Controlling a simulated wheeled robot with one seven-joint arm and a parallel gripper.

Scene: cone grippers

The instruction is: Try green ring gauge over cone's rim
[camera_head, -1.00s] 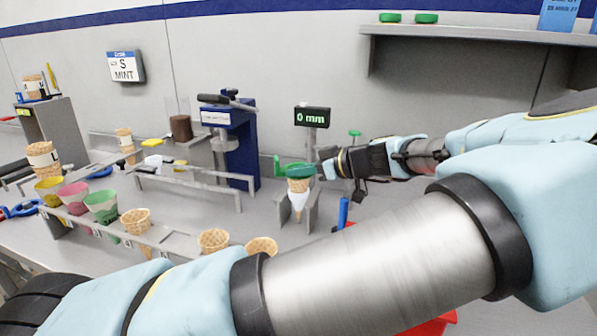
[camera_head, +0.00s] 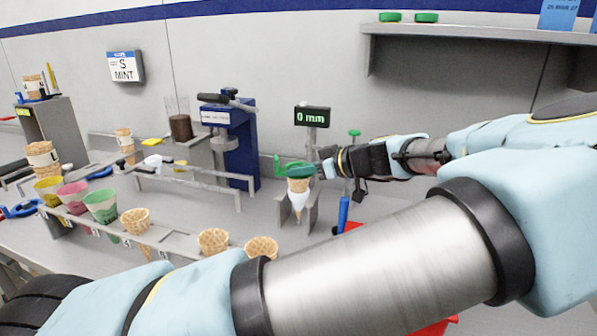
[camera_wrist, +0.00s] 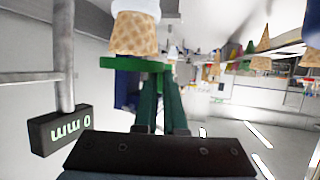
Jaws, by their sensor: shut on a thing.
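The green ring gauge (camera_head: 295,168) is at the top of a waffle cone (camera_head: 299,185) with a white wrap on its lower part. The cone stands upright in a small grey stand (camera_head: 312,208). My gripper (camera_head: 322,166) is shut on the gauge from the right. In the wrist view, which is turned over, the gauge (camera_wrist: 135,63) lies across the cone's wide end (camera_wrist: 134,35), and my gripper's fingers (camera_wrist: 160,100) reach to it. I cannot tell whether the ring is around the rim or resting on it.
A display (camera_head: 312,116) behind the cone reads 0 mm. A blue press (camera_head: 240,145) stands to the left. A rack (camera_head: 175,243) with several cones is in front left. Two green rings (camera_head: 408,18) lie on the shelf. A blue upright handle (camera_head: 343,212) is close right of the stand.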

